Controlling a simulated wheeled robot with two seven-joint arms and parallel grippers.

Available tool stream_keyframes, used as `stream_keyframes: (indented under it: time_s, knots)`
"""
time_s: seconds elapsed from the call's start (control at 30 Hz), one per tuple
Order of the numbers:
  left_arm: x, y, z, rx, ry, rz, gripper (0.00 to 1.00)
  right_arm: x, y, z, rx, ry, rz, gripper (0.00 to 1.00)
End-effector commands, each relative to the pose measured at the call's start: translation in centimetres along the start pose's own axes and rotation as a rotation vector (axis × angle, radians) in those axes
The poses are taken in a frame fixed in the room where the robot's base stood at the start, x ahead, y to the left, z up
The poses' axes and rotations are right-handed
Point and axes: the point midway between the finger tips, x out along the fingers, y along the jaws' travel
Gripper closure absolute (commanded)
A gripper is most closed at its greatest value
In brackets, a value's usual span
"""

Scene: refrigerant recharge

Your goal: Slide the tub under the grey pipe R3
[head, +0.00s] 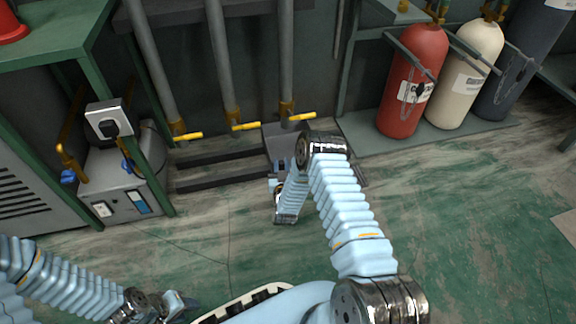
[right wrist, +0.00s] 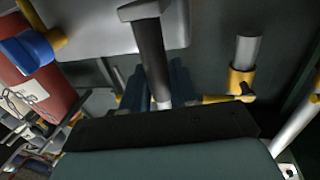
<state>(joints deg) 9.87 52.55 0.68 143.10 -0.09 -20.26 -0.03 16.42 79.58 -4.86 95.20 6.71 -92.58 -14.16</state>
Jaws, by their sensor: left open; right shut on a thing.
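Three grey pipes with yellow valve handles come down the back wall in the head view. No labels can be read; the rightmost grey pipe (head: 286,60) is likely R3. A dark grey tub (head: 272,138) sits on the floor below that pipe's lower end, partly hidden by my right arm. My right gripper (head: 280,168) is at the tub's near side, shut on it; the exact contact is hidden. The right wrist view shows a grey pipe (right wrist: 246,50) close by. My left gripper (head: 175,302) is open and empty, low at the left, away from the tub.
Dark floor rails (head: 222,182) run left of the tub. Red (head: 412,85) and cream (head: 468,80) cylinders stand at the right on a low base. A grey machine (head: 120,180) stands at the left under a green bench (head: 55,38). The front floor is clear.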

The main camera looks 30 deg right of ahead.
Motion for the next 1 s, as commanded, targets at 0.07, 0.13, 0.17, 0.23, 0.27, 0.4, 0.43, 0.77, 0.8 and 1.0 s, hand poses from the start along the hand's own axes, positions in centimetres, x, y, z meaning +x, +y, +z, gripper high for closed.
stream_keyframes:
  time_s: [0.07, 0.13, 0.17, 0.23, 0.27, 0.4, 0.43, 0.77, 0.8, 1.0]
  knots:
    - [0.1, 0.0, 0.0, 0.0, 0.0, 0.0, 0.57, -0.3, -0.5, 0.2, 0.0, -0.006, -0.002, 1.0]
    - [0.1, 0.0, 0.0, 0.0, 0.0, 0.0, 0.57, -0.3, -0.7, 0.2, 0.0, -0.006, -0.002, 1.0]
    - [0.1, 0.0, 0.0, 0.0, 0.0, 0.0, 0.57, -0.3, -0.7, 0.2, 0.0, -0.006, -0.002, 1.0]
    - [0.1, 0.0, 0.0, 0.0, 0.0, 0.0, 0.57, -0.3, -0.8, 0.2, 0.0, -0.006, -0.002, 1.0]
    - [0.1, 0.0, 0.0, 0.0, 0.0, 0.0, 0.57, -0.3, -0.8, 0.2, 0.0, -0.006, -0.002, 1.0]
    - [0.1, 0.0, 0.0, 0.0, 0.0, 0.0, 0.57, -0.3, -0.7, 0.2, 0.0, -0.007, -0.001, 1.0]
    - [0.1, 0.0, 0.0, 0.0, 0.0, 0.0, 0.57, -0.3, -0.7, 0.2, 0.0, -0.007, -0.002, 1.0]
    - [0.1, 0.0, 0.0, 0.0, 0.0, 0.0, 0.57, -0.2, -0.7, 0.1, 0.0, -0.003, 0.0, 0.54]
    - [0.1, 0.0, 0.0, 0.0, 0.0, 0.0, 0.57, -0.2, -0.7, 0.1, 0.0, -0.003, 0.0, 0.54]
    - [-0.4, 0.1, 0.0, 0.0, 0.0, 0.0, 0.57, -1.9, -0.7, 0.0, 0.0, -0.006, -0.001, 0.54]
